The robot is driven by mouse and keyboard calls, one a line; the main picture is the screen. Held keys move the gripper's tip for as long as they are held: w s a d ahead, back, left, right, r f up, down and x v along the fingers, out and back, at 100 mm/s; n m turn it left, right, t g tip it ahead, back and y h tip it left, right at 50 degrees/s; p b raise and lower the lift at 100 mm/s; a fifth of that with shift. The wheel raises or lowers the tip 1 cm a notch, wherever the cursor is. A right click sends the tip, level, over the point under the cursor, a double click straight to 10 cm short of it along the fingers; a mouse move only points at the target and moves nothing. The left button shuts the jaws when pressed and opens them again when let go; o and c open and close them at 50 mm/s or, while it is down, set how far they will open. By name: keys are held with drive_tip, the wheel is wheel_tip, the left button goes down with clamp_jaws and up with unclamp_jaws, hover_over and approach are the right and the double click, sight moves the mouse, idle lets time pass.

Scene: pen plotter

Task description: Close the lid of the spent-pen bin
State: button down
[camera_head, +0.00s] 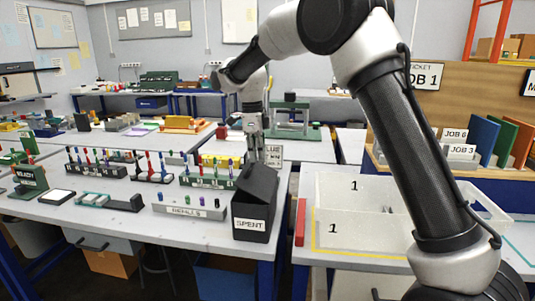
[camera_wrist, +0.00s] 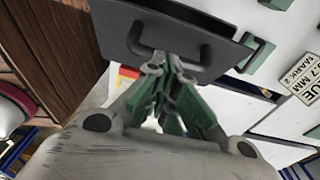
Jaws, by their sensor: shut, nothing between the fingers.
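The spent-pen bin (camera_head: 251,222) is a black box with a white "SPENT" label, standing at the right front corner of the left table in the head view. Its dark lid (camera_head: 258,183) shows as a slanted panel on top; I cannot tell exactly how far it stands open. My gripper (camera_head: 257,158) is shut and empty, pointing down right at the lid's upper edge. In the wrist view a dark panel with a loop handle (camera_wrist: 160,40), apparently the lid, lies just beyond my closed fingertips (camera_wrist: 172,68). I cannot tell whether they touch it. The bin's inside is hidden.
A grey "NEEDLES" block (camera_head: 190,210) stands left of the bin, with pen racks (camera_head: 207,180) behind it. A red block (camera_head: 300,222) and a clear tray (camera_head: 340,240) are to the right, across a gap between tables. My arm crosses above the tray.

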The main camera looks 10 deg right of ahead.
sight(244, 169)
drive_tip(key=shift+w+a+f, duration=0.2)
drive_tip(key=shift+a+f, duration=0.2)
drive_tip(key=shift+a, duration=0.25)
drive_tip(key=shift+w+a+f, duration=0.15)
drive_tip(key=shift+a+f, duration=0.2)
drive_tip(key=shift+a, duration=0.25)
drive_tip(key=shift+w+a+f, duration=0.3)
drive_tip(key=shift+a+f, duration=0.45)
drive_tip(key=shift+a, duration=0.05)
drive_tip(key=shift+w+a, duration=0.1)
drive_tip(key=shift+a, duration=0.1)
